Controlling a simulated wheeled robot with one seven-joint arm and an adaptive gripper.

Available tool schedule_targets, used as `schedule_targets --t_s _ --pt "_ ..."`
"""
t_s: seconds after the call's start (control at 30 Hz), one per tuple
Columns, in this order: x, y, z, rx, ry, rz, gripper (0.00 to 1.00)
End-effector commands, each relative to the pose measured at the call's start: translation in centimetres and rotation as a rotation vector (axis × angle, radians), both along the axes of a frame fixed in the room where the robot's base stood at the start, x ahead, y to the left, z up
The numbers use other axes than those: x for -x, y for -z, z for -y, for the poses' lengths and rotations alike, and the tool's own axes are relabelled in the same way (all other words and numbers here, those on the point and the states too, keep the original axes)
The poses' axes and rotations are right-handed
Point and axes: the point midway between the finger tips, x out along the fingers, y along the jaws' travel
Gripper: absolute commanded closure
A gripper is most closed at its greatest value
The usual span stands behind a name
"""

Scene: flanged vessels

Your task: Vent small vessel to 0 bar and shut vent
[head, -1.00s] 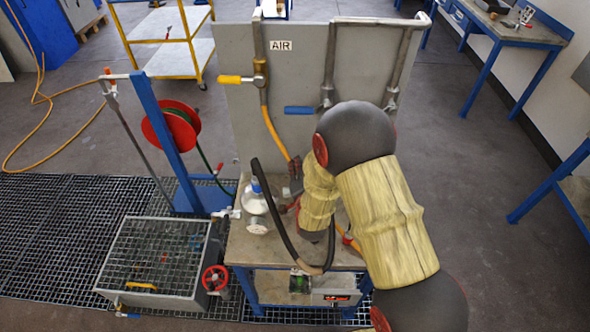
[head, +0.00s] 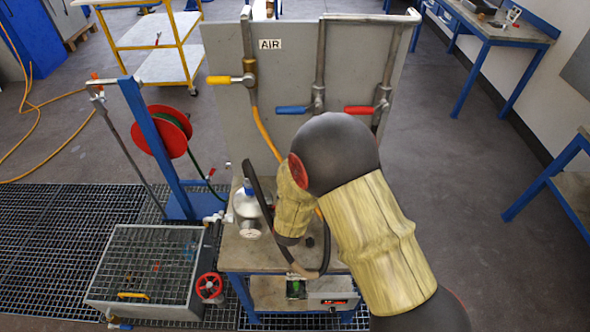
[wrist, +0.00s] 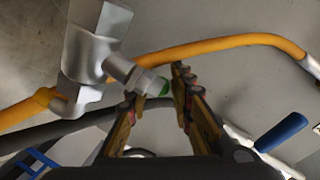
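A small metal vessel (head: 246,206) with a blue part on top stands on the bench, left of my arm in the head view. My arm hides part of the bench beside it, and my gripper is hidden there. In the wrist view my gripper (wrist: 155,88) is open, its two fingers apart. A metal fitting (wrist: 95,50) with a short side branch (wrist: 145,80) shows just beyond the fingertips. The branch has a green end near the right finger. I cannot tell whether a finger touches it. The vessel's vent and any pressure reading cannot be made out.
A grey panel marked AIR (head: 225,125) rises behind the bench (head: 245,260). It carries yellow (head: 218,79), blue (head: 292,110) and red (head: 358,109) valve handles. A yellow hose (wrist: 225,43) crosses near the fitting. A grated tank (head: 145,265) with a red handwheel (head: 209,286) stands left.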

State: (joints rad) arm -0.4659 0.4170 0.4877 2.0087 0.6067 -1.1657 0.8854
Motion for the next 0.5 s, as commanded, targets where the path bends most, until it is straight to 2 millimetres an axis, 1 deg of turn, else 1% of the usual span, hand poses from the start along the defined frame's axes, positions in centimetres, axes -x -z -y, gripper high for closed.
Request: schedule_targets --t_s 0.03,0.17,0.4,0.5 --pt "0.00 0.01 -0.01 0.000 0.000 0.000 0.73" --pt "0.00 -0.01 -0.03 0.000 -0.001 0.000 0.66" --pt "0.01 -0.02 -0.05 0.000 -0.001 0.000 0.66" --pt "0.36 -0.09 -0.11 0.000 -0.001 0.000 0.66"
